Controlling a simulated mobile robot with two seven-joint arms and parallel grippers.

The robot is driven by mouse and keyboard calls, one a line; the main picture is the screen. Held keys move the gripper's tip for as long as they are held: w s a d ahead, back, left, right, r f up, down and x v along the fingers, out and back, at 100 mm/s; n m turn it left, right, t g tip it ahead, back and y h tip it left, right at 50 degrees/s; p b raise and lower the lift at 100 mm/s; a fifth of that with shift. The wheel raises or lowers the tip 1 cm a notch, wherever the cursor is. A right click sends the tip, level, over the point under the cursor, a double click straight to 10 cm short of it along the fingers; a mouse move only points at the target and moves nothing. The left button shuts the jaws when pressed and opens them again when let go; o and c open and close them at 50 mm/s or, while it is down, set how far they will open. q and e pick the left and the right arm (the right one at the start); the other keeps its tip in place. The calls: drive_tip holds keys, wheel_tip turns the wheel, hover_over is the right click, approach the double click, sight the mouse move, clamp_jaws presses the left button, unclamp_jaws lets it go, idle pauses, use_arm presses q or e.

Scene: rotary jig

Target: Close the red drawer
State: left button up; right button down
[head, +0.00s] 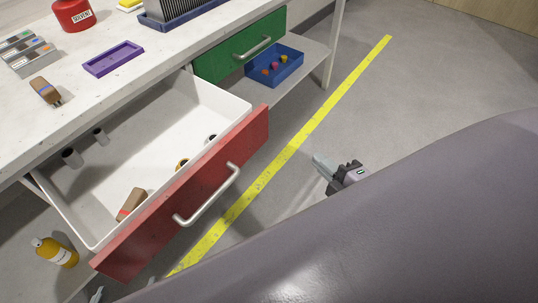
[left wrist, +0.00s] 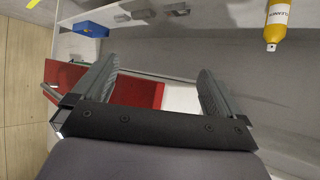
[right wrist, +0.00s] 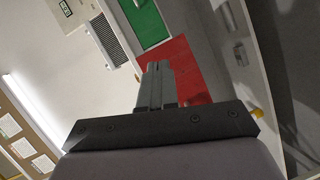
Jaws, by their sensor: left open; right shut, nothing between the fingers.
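The red drawer (head: 190,190) is pulled well out of the white workbench, with a silver bar handle (head: 208,196) on its front. Its white tray holds a brown block (head: 132,204) and several small rolls. My left gripper (head: 124,288) shows only as fingertips at the lower left, by the drawer front's near end. In the left wrist view it is open and empty, with the red front (left wrist: 135,92) seen between its fingers. My right gripper (head: 338,172) is shut and empty, apart from the drawer, right of the handle. The red front also shows behind it in the right wrist view (right wrist: 190,70).
A green drawer (head: 240,48) is shut beside the red one. My own purple-grey body covers the lower right. Floor with a yellow line (head: 300,135) is clear.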

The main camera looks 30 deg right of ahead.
drive_tip(key=w+d+n+t+y+b, duration=0.1)
drive_tip(key=n+y+b, duration=0.1)
drive_tip(key=n+b, duration=0.35)
drive_tip(key=n+y+b, duration=0.3)
drive_tip(key=n+y, duration=0.1)
drive_tip(key=n, duration=1.6)
approach(260, 133)
drive_tip(key=shift+m+g, duration=0.25)
drive_tip(key=shift+g, duration=0.05)
drive_tip(key=x, duration=0.5)
drive_tip(key=shift+d+r, duration=0.15)
drive_tip(key=shift+r, duration=0.1)
use_arm(q)
wheel_tip(260, 133, down, 9)
use_arm(e)
drive_tip(key=shift+x, duration=0.95)
use_arm(q)
drive_tip(key=shift+d+f, duration=0.1)
use_arm(e)
drive_tip(key=shift+f, duration=0.1)
drive_tip(key=shift+w, duration=0.1)
